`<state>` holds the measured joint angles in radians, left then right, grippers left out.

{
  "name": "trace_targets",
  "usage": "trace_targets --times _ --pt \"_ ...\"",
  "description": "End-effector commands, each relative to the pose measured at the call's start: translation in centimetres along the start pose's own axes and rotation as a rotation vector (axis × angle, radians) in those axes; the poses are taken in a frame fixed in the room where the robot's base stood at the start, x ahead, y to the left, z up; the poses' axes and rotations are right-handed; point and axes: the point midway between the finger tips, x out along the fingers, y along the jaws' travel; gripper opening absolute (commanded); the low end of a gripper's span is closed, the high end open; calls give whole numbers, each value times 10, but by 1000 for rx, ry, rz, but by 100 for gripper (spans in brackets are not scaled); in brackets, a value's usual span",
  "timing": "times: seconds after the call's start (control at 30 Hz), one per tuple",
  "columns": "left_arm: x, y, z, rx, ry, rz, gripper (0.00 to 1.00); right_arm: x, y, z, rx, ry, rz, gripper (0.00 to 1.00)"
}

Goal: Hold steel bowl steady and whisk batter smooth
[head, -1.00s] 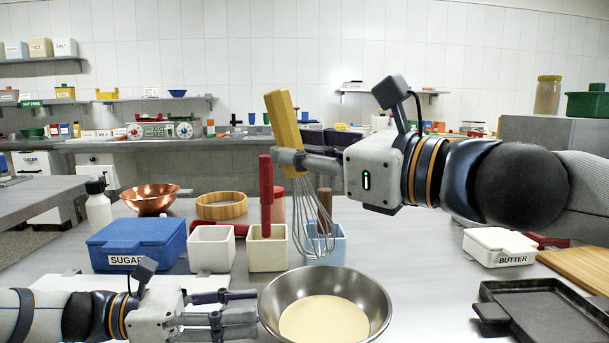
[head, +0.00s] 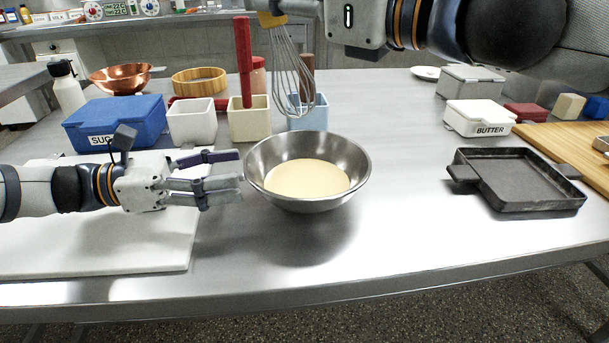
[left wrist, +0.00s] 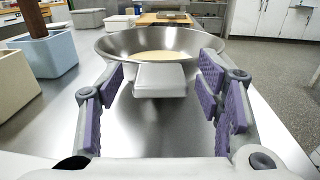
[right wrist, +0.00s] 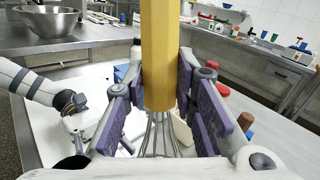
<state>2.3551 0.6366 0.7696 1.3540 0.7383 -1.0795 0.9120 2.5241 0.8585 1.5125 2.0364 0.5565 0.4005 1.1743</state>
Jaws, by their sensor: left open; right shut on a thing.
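The steel bowl (head: 307,201) stands upright on the table, with smooth-looking pale batter (head: 308,178) in it. My left gripper (head: 240,168) is open at the bowl's left side, its fingertips close to the wall; I cannot tell whether they touch. In the left wrist view the bowl (left wrist: 112,42) is ahead of the spread fingers. My right gripper (right wrist: 162,82) is shut on the yellow handle of the whisk (right wrist: 160,50). In the head view the whisk (head: 292,72) hangs wires down, above the bowl's back rim and clear of the batter. The right fingers are mostly cut off there.
Behind the bowl stand white, cream and blue containers (head: 192,124), with a red-handled tool in the cream one. A blue sugar box (head: 115,122) is at left. A black pan (head: 515,185) and butter box (head: 478,118) are at right. The table front is clear.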

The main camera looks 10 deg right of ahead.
Motion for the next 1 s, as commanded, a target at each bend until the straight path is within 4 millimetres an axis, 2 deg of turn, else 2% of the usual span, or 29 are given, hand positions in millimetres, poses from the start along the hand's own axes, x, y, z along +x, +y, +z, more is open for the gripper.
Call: trace_targets --times 0.07,0.17,0.3,0.5,0.67,1.0 --pt "-8 1 0 1 1 3 60 0 0 0 0 0 0 0" --pt "-30 1 1 2 -1 5 60 0 0 0 0 0 0 0" --pt "-70 1 0 2 1 5 60 0 0 0 0 0 0 0" --pt "-110 1 0 1 2 3 60 0 0 0 0 0 0 0" --pt "-120 0 0 0 1 1 60 0 0 0 0 0 0 0" --pt "-120 0 0 0 1 0 60 0 0 0 0 0 0 0"
